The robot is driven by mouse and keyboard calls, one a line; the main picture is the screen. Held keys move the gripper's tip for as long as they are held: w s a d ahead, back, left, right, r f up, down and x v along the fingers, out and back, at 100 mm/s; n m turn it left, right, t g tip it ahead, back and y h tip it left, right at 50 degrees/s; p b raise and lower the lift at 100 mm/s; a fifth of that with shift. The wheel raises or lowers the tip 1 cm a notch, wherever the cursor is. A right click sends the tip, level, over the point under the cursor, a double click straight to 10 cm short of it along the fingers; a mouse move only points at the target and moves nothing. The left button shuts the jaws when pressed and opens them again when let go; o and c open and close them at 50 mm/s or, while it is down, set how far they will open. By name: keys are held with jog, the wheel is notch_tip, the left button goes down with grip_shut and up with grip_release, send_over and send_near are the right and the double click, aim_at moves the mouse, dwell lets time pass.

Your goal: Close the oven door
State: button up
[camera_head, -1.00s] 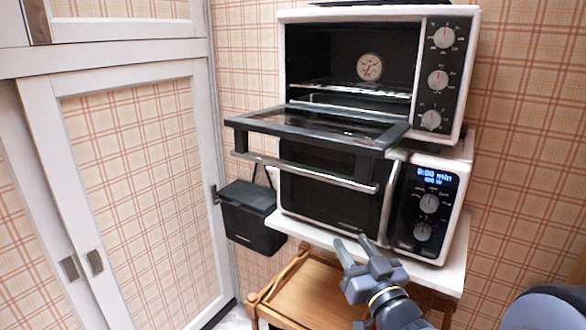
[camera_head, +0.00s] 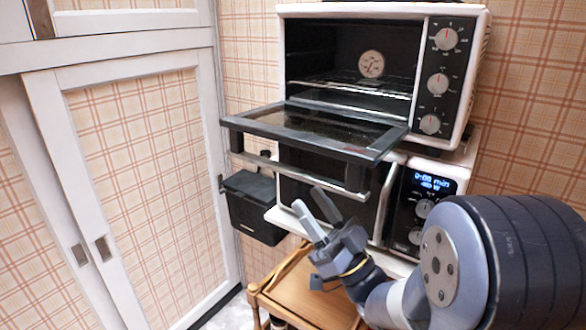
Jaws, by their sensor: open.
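The white toaster oven (camera_head: 477,80) stands on top of a microwave. Its glass door (camera_head: 318,131) is folded down open and sticks out toward me, about level. The door's metal handle bar (camera_head: 300,175) hangs along its front edge. Inside the oven I see a wire rack and a round dial. My gripper (camera_head: 316,208) is open and empty. In the picture it lies below the door handle, in front of the microwave, with its fingers pointing up and left. I see no contact with the door.
The microwave (camera_head: 420,205) with a lit display sits on a white shelf, partly hidden by my arm. A wooden cart top (camera_head: 305,298) is below. A black box (camera_head: 255,205) hangs at the wall. White cupboard doors (camera_head: 150,150) fill the left side.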

aim_at(291, 174)
jog(key=p+x, duration=0.2)
jog(key=x, duration=0.4)
jog(key=shift+w+a+r, duration=0.1)
jog(key=shift+w+r, duration=0.05)
jog(key=shift+r, duration=0.05)
grip_shut()
dwell(0.4)
